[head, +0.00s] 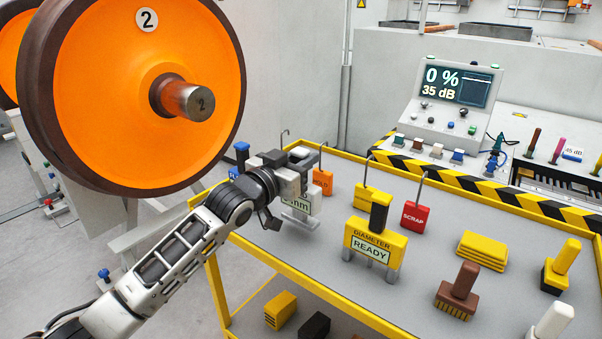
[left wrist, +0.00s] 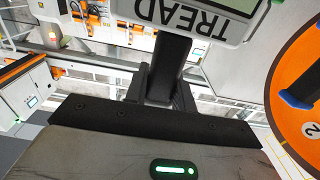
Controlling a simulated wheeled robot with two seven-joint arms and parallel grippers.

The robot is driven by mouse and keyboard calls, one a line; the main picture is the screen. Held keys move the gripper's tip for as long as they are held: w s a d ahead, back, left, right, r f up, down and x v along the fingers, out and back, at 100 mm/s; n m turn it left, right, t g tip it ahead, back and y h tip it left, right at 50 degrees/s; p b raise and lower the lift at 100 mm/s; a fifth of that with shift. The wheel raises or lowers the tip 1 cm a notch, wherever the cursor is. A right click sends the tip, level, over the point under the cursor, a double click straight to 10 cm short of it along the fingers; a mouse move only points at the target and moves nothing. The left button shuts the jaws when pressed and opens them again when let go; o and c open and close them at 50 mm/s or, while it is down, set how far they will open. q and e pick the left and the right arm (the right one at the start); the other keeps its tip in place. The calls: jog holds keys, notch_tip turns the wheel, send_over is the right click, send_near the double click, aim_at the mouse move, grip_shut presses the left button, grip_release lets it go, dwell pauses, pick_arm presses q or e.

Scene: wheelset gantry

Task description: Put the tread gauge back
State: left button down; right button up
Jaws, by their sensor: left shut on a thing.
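My left gripper (head: 284,172) is shut on the tread gauge (head: 303,204), a pale grey block with a display ending in "mm" in the head view. In the left wrist view its face (left wrist: 195,14) reads "TREAD", and the dark post below it runs down to my gripper (left wrist: 165,85). The gauge is over the left side of the grey-topped yellow cart (head: 330,250); I cannot tell whether it touches the top. My gripper partly hides it. My right gripper is in neither view.
The yellow diameter gauge (head: 375,243), marked "READY", stands to the right. An orange tag (head: 322,181) and a red "SCRAP" tag (head: 415,217) stand behind. The orange wheel marked 2 (head: 110,110) looms left, close to my arm. Brushes and yellow blocks (head: 482,250) occupy the right.

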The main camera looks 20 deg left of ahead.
pick_arm(q)
jog(key=shift+w+f, duration=0.15)
jog(key=shift+f, duration=1.45)
jog(key=c, duration=1.2)
grip_release()
jog(key=shift+f, duration=0.1)
jog(key=shift+o, duration=0.2)
jog(key=shift+a, duration=0.1)
jog(key=v, duration=1.2)
jog(key=s+d+f+g+y, duration=0.1)
jog(key=s+d+f+g, duration=0.2)
jog(key=s+f, duration=0.8)
jog(key=s+d+f+n+g+y, duration=0.1)
jog(key=s+d+f, duration=0.4)
jog(key=s+f, duration=0.6)
notch_tip(320, 180, down, 4)
jog(key=g+y, duration=0.1)
jog(key=g, duration=0.1)
jog(key=shift+s+g, duration=0.15)
jog(key=shift+g, duration=0.25)
jog(key=shift+f, duration=0.1)
